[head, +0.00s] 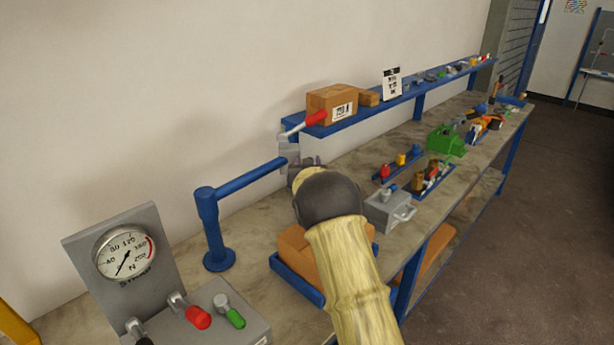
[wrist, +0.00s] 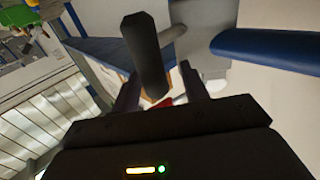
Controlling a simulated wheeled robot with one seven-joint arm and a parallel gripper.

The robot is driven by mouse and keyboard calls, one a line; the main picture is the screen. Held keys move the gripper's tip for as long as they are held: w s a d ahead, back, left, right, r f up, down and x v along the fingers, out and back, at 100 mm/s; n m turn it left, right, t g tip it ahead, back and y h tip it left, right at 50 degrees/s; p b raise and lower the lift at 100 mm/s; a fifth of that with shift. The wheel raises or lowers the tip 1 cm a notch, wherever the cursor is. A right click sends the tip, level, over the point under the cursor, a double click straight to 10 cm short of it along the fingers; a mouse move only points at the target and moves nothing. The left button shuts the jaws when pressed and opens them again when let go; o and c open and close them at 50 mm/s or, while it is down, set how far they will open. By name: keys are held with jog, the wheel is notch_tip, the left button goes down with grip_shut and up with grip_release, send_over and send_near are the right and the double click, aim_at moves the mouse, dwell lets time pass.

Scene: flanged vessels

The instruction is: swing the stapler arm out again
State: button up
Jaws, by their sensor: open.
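The stapler arm (head: 252,177) is a blue horizontal bar on a blue post (head: 212,228). It reaches right to a grey head (head: 288,158) with a red-tipped lever (head: 315,118). My gripper (head: 309,162) is at the head, largely hidden behind my own wrist. In the wrist view its two fingers (wrist: 160,84) are apart, with a dark grip (wrist: 145,50) standing between them. The grip joins the grey head (wrist: 203,40) by a short bar; contact with the fingers cannot be told. The blue arm shows at right (wrist: 265,48).
A brown carton (head: 290,243) in a blue tray (head: 296,281) is partly hidden below my arm. A gauge panel (head: 125,255) stands at front left. A blue shelf (head: 355,120) bears a cardboard box (head: 325,105). A grey toolbox (head: 385,212) stands right of my arm.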

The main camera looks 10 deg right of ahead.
jog(key=s+a+b, duration=0.2)
jog(key=s+b, duration=0.1)
jog(key=s, duration=1.4)
jog(key=shift+a+b, duration=0.4)
jog(key=s+f+g+y+p, duration=0.1)
jog(key=s+g+p, duration=0.1)
jog(key=s+g, duration=0.1)
jog(key=s+d+f+g+p, duration=0.1)
jog(key=s+g, duration=0.1)
jog(key=s, duration=0.4)
jog(key=s+d+f+n+g+y+p, duration=0.1)
jog(key=s+g+p, duration=0.1)
jog(key=s, duration=0.3)
jog(key=shift+f+g+y+p, duration=0.15)
jog(key=shift+g+y+p, duration=0.2)
jog(key=shift+g, duration=0.45)
jog(key=s+d+g+p, duration=0.1)
jog(key=s+g+p, duration=0.2)
jog(key=s, duration=1.4)
jog(key=g, duration=0.3)
jog(key=shift+s+d+f+n+g, duration=0.25)
jog(key=shift+d+f+n+g, duration=0.05)
jog(key=shift+d+f+n, duration=0.1)
